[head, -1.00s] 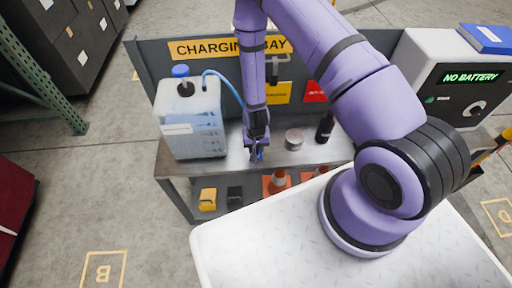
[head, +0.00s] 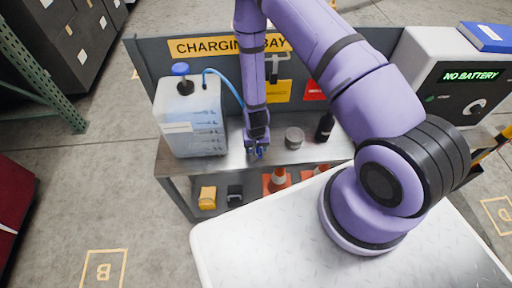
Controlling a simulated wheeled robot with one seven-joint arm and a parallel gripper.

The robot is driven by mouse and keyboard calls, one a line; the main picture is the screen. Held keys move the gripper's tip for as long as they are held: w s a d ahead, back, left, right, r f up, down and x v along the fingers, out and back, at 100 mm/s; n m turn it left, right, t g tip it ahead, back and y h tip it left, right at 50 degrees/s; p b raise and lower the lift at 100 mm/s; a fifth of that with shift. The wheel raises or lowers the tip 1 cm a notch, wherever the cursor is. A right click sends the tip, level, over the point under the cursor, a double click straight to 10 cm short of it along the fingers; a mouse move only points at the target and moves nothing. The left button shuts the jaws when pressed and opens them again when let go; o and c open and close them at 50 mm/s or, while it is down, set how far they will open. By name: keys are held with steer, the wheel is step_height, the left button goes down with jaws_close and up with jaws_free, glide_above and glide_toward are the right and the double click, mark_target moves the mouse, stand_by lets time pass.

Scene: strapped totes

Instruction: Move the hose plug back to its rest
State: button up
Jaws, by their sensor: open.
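The blue hose (head: 229,82) rises from the top of a translucent jug (head: 194,125) with a blue cap (head: 181,69) and curves right and down behind my arm. My gripper (head: 257,154) points down over the front of the steel bench, right of the jug. A small blue piece, perhaps the hose plug (head: 260,151), shows at the fingertips. My gripper is open around or beside it; I cannot tell which. The hose's rest is not clearly seen; a grey bracket (head: 285,75) stands on the back panel, partly behind my arm.
A metal tin (head: 294,138) and a dark bottle (head: 325,127) stand on the bench (head: 232,163) right of my gripper. Orange cones (head: 276,181) and a yellow item (head: 207,198) sit on the lower shelf. A "NO BATTERY" cabinet (head: 448,98) is at right.

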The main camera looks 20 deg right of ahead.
step_height(320, 180, up, 11)
steer(key=shift+f, duration=0.1)
stand_by(0.5)
stand_by(0.5)
step_height(320, 180, up, 33)
steer(key=d+n+t+y, duration=0.1)
steer(key=d+n+t, duration=0.1)
steer(key=t, duration=0.1)
steer(key=s+d+r+t, duration=0.1)
steer(key=s+d+r, duration=0.1)
steer(key=s+r, duration=0.7)
steer(key=s+d+r+n+t+h, duration=0.1)
steer(key=s+d+r, duration=0.2)
steer(key=s+r, duration=0.6)
steer(key=s, duration=0.3)
steer(key=shift+r+n, duration=0.3)
steer(key=shift+r, duration=0.1)
